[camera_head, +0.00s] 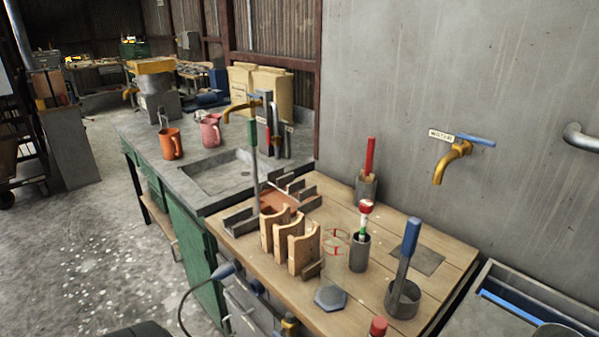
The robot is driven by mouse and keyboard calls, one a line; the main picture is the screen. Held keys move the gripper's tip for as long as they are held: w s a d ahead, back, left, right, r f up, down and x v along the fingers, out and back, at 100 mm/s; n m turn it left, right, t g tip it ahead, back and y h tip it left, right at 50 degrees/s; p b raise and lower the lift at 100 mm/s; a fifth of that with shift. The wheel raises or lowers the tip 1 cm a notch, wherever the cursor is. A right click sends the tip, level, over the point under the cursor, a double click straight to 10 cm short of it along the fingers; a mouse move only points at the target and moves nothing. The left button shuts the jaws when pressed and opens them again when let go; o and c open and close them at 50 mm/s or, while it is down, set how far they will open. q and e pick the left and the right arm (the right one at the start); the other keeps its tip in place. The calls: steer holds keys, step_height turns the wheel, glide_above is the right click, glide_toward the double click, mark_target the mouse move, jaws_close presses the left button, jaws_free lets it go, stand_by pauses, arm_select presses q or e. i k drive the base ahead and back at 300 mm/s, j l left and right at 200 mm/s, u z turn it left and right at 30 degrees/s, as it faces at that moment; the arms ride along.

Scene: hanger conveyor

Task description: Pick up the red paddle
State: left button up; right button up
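A straight red handle (370,156) stands upright in a grey holder (366,188) at the back of the wooden worktop, near the wall. It looks like the handle of the red paddle; its lower part is hidden in the holder. A shorter red-topped item with white and green parts (365,212) stands in a grey cup (359,253) nearer to me. Another red cap (378,326) shows at the bottom edge, mostly cut off. Neither of my grippers is in view.
Wooden curved racks (290,240) stand left on the worktop (440,275). A blue-handled tool (407,245) leans in a metal cup at right. A green-handled tool (252,140) stands beside the sink (220,177). A brass tap (450,160) juts from the wall.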

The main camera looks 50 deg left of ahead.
mark_target(366, 177)
steer(key=k+j+u, duration=0.1)
steer(key=u, duration=0.9)
steer(key=j+z, duration=0.1)
steer(key=z, duration=1.2)
steer(key=u, duration=1.3)
steer(key=i+j, duration=0.1)
